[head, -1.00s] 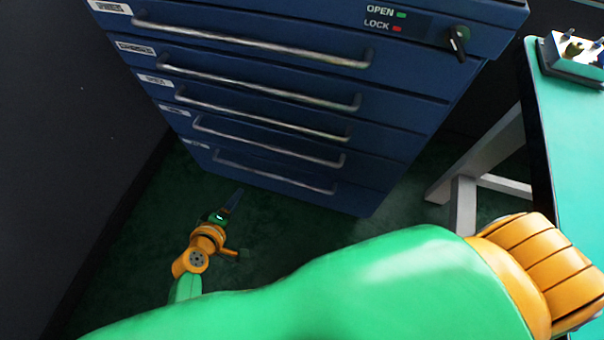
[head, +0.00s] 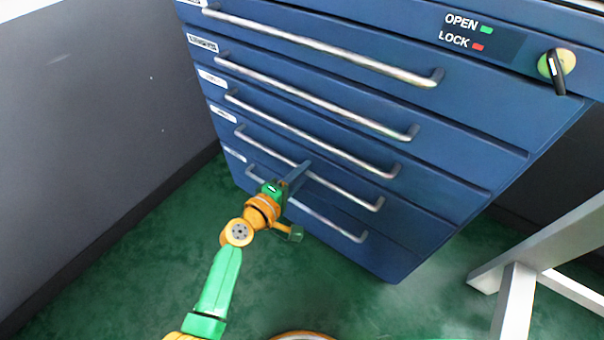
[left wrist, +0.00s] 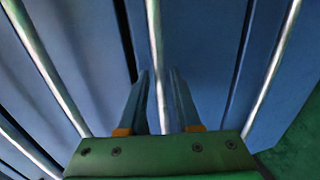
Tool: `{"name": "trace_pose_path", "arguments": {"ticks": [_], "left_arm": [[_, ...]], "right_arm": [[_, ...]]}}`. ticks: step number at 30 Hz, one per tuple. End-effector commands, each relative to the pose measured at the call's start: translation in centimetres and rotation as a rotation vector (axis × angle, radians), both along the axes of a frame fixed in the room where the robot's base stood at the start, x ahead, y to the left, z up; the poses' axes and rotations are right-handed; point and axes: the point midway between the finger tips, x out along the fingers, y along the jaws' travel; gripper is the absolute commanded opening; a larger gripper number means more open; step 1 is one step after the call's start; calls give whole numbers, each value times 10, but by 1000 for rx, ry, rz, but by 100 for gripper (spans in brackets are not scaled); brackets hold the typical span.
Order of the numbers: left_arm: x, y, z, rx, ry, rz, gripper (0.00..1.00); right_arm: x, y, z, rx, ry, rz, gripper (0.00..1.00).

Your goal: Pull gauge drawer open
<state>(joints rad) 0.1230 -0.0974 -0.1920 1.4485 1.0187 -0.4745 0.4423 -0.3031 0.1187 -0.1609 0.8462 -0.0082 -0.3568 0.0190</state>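A blue cabinet has several closed drawers with silver bar handles. I cannot read which label marks the gauge drawer. My left gripper (head: 300,172) is at the fourth handle from the top (head: 345,190), near its middle. In the left wrist view the two fingers (left wrist: 158,85) stand apart, with that handle's bar (left wrist: 155,35) running between them. Gaps show on both sides of the bar, so the gripper is open and not clamped. My right gripper is out of view.
The lowest handle (head: 320,217) is just below my left gripper, the third handle (head: 320,136) just above. A lock knob (head: 556,66) is at the cabinet's upper right, beside OPEN and LOCK marks. A grey wall (head: 100,110) stands left; a white table leg (head: 513,300) stands right.

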Motion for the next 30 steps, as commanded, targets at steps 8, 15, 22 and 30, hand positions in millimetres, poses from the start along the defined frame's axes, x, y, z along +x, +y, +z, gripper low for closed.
{"name": "trace_pose_path", "arguments": {"ticks": [8, 15, 22, 30], "left_arm": [[0, 0, 0, 1, 1, 0, 0], [0, 0, -1, 1, 1, 0, 0], [0, 0, -1, 1, 2, 0, 0], [-1, 0, -1, 1, 2, 0, 0]], "right_arm": [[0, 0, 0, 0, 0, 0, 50], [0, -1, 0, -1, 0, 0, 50], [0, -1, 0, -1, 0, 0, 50], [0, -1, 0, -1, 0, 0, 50]]}}
